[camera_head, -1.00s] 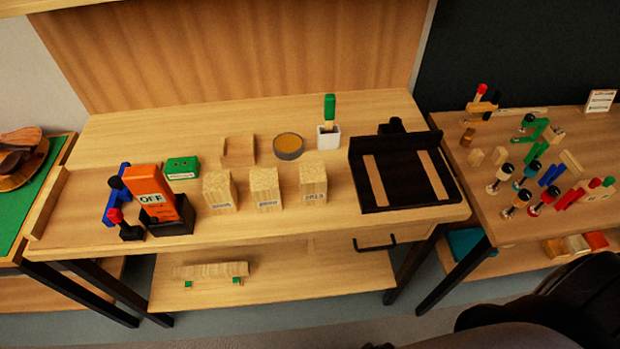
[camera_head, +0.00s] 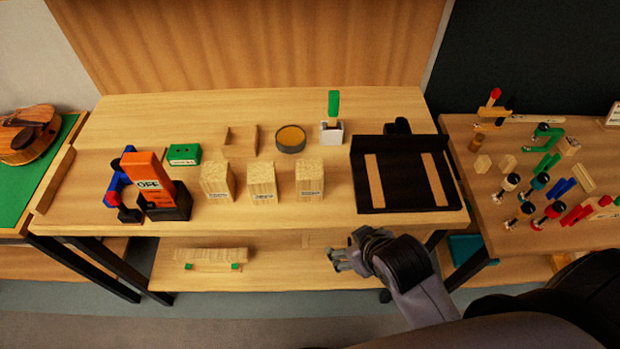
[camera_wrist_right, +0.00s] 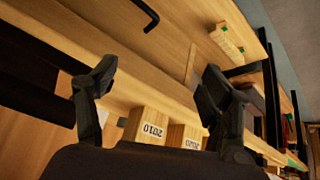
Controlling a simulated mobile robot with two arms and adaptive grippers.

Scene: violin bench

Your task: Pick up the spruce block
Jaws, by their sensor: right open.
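Three pale wooden blocks with small labels stand in a row on the bench: a left block (camera_head: 217,182), a middle block (camera_head: 262,183) and a right block (camera_head: 309,179). I cannot tell by label which is the spruce one. In the right wrist view, two of the blocks show at the bottom, upside down; the nearer block (camera_wrist_right: 149,124) has a number label. My right gripper (camera_head: 336,259) is open and empty, in front of the bench edge and below the right block. Its spread fingers also show in the wrist view (camera_wrist_right: 155,88). My left gripper is not in view.
A green box (camera_head: 184,153), round tin (camera_head: 290,138) and white cup (camera_head: 331,134) are behind. A black tray (camera_head: 405,203) lies right. A lower shelf (camera_head: 285,274) holds a wooden strip (camera_head: 211,256).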

